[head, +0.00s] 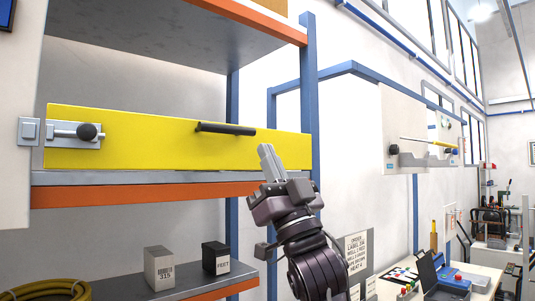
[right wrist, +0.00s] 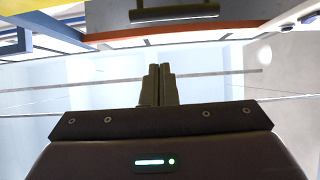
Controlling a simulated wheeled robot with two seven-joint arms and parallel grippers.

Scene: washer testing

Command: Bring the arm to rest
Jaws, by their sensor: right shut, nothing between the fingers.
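My right gripper (head: 267,160) is raised in front of the right end of a yellow drawer or panel (head: 160,140) in the head view. Its fingers are together and empty, and they point upward. In the right wrist view the gripper (right wrist: 157,85) also shows closed fingers with nothing between them. The yellow front has a black bar handle (head: 226,129), which lies up and to the left of the fingertips. In the head view the fingers look apart from the handle. My left gripper is not in view.
A blue and orange shelf rack (head: 309,100) stands around the yellow front. A black knob latch (head: 87,132) is at its left end. Boxes (head: 159,268) (head: 216,258) and a yellow hose (head: 45,291) lie on the lower shelf. A cluttered workbench (head: 480,276) is at right.

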